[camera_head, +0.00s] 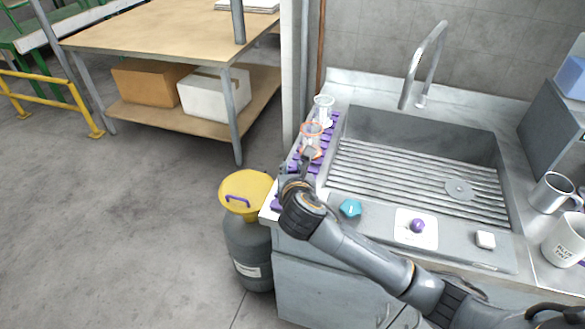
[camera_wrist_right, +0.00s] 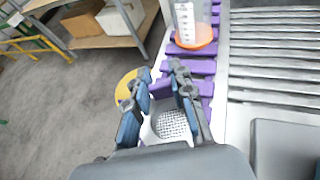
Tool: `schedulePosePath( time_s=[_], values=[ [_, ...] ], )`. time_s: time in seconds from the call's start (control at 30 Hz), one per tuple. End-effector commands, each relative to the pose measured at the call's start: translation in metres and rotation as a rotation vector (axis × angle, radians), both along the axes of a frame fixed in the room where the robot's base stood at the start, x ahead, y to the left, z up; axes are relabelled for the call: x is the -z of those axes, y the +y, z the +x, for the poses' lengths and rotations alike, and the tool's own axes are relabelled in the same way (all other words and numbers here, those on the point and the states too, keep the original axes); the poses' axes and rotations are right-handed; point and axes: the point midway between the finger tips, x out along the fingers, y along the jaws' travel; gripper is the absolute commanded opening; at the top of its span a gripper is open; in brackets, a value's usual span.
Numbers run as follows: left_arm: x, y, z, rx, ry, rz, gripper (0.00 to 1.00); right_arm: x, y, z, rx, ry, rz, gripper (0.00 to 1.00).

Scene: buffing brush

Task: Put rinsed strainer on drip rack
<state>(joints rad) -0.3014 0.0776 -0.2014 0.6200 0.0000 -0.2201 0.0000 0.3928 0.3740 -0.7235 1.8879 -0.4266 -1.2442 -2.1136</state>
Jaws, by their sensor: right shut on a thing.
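The strainer's pale mesh (camera_wrist_right: 171,124) shows between the fingers of my right gripper (camera_wrist_right: 161,76) in the right wrist view. The gripper is shut on the strainer, and the fingers hide part of it. In the head view my right gripper (camera_head: 303,166) is over the near part of the purple drip rack (camera_head: 328,135), and the strainer is hidden behind the gripper and wrist. The rack's purple slats also show in the right wrist view (camera_wrist_right: 196,67). I cannot tell whether the strainer touches the rack. My left gripper is not in view.
A clear orange-rimmed beaker (camera_head: 311,142) and another clear vessel (camera_head: 323,110) stand on the rack. The grey sink (camera_head: 400,180) and tall faucet (camera_head: 425,65) are to the right. A yellow-lidded bin (camera_head: 248,190) stands on the floor left of the counter.

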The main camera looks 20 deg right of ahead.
Motion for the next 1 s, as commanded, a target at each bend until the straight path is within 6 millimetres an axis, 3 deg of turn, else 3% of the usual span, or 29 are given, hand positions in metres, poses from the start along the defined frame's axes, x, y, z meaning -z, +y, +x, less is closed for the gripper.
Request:
schedulePosePath(
  time_s=[0.27, 0.3, 0.4, 0.77, 1.0],
  values=[
    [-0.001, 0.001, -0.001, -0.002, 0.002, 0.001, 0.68, 0.002, 0.0, 0.0, 0.001, 0.0, 0.0, 0.0],
    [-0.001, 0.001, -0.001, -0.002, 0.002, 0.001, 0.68, 0.002, 0.0, 0.0, 0.001, -0.001, 0.0, 0.28],
    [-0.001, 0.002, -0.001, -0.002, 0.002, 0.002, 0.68, 0.002, 0.0, 0.0, 0.0, -0.001, 0.001, 0.45],
    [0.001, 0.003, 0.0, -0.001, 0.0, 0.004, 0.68, -0.002, 0.001, -0.001, -0.001, -0.001, 0.001, 0.45],
    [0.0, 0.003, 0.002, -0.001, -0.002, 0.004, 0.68, -0.017, 0.009, -0.038, -0.003, -0.001, 0.002, 0.45]
  ],
)
